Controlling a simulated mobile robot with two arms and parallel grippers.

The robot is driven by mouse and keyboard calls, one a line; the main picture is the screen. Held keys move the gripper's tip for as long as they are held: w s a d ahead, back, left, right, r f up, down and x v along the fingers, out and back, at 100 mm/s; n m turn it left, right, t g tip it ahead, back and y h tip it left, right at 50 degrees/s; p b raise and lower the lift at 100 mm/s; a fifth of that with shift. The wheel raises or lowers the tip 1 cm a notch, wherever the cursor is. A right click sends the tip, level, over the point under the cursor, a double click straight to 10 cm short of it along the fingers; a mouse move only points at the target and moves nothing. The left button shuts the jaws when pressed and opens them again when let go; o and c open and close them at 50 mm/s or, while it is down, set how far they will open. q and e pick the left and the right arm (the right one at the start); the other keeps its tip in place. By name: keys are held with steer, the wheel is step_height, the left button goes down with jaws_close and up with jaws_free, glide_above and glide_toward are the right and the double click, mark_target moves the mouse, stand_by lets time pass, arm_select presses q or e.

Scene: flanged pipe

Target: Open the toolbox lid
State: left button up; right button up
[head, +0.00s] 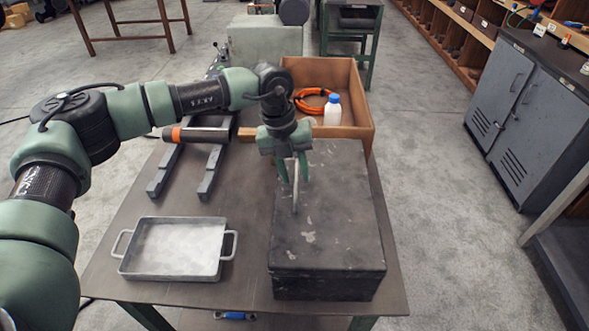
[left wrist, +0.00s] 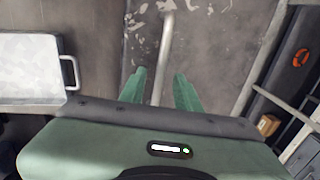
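The black, scuffed toolbox (head: 328,245) stands on the right part of the table with its lid down. A pale metal bar handle (head: 295,195) runs along the lid's left part. In the left wrist view the lid (left wrist: 215,40) fills the top middle, with the handle (left wrist: 166,30) running down between my fingers. My left gripper (head: 292,178) is above the lid, pointing down. Its green fingers, also in the left wrist view (left wrist: 159,76), are apart on either side of the handle, with gaps beside it. My right gripper is not in view.
A metal tray (head: 147,272) with side handles sits left of the toolbox. Behind it, an orange-banded pipe (head: 197,134) lies across grey supports (head: 212,172). A wooden crate (head: 362,110) behind the toolbox holds an orange coil (head: 312,100) and a white bottle (head: 332,112).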

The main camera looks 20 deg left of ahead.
arm_select(q)
jaws_close()
steer(key=shift+r, duration=0.1)
stand_by(1.2)
